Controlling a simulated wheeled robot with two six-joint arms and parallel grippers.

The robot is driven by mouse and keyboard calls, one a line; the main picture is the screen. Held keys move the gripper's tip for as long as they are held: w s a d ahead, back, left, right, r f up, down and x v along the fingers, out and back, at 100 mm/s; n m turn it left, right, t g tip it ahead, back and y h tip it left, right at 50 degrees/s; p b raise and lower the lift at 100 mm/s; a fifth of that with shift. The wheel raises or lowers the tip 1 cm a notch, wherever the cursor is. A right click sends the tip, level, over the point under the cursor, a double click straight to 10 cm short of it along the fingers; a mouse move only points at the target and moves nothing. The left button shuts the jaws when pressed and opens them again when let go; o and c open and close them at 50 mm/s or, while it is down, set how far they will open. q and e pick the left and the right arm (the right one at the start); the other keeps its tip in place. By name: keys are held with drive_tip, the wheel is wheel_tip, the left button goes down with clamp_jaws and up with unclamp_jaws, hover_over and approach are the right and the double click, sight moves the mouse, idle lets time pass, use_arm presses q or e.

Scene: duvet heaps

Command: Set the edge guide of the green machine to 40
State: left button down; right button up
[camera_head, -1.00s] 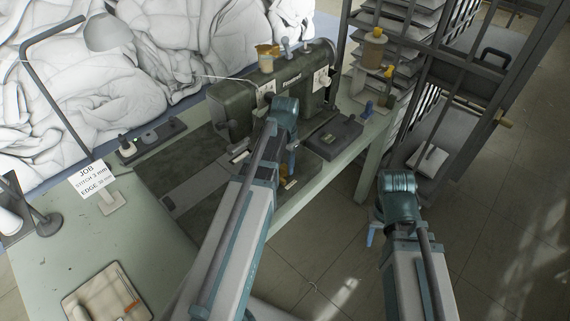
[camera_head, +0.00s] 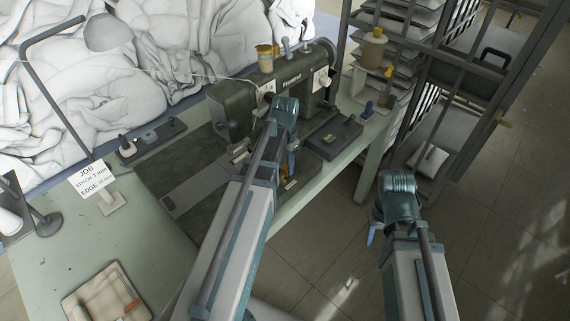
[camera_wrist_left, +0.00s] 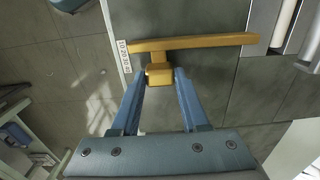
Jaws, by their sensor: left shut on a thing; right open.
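The green machine (camera_head: 232,108) is a dark green sewing machine on the pale green table. Its edge guide (camera_wrist_left: 190,43) is a brass bar with a small block (camera_wrist_left: 159,74), seen in the left wrist view. A white number scale (camera_wrist_left: 124,56) runs along the plate edge by the bar's left end. The bar end lies near the scale's upper, low-number end; the exact reading is too small to tell. My left gripper (camera_wrist_left: 160,80) is shut on the block; in the head view it (camera_head: 290,172) points down at the machine's front. My right gripper (camera_head: 373,236) is open and empty, off the table.
A job card (camera_head: 91,181) stands on the table; its edge number is too small to read surely. A lamp (camera_head: 108,33), a tray (camera_head: 92,302) and a grey box (camera_head: 332,137) are nearby. A rack (camera_head: 405,45) stands right. White duvets (camera_head: 170,60) heap behind.

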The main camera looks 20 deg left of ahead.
use_arm(q)
drive_tip(key=w, duration=0.1)
drive_tip(key=w+d, duration=0.1)
drive_tip(key=w, duration=0.1)
drive_tip(key=shift+w, duration=0.25)
drive_tip(key=shift+c, duration=2)
unclamp_jaws()
drive_tip(key=shift+d, duration=0.1)
drive_tip(key=shift+s+r, duration=0.1)
wheel_tip(320, 180, up, 14)
drive_tip(key=p, duration=1.3)
drive_tip(key=shift+f+p, duration=0.2)
drive_tip(key=shift+p, duration=0.2)
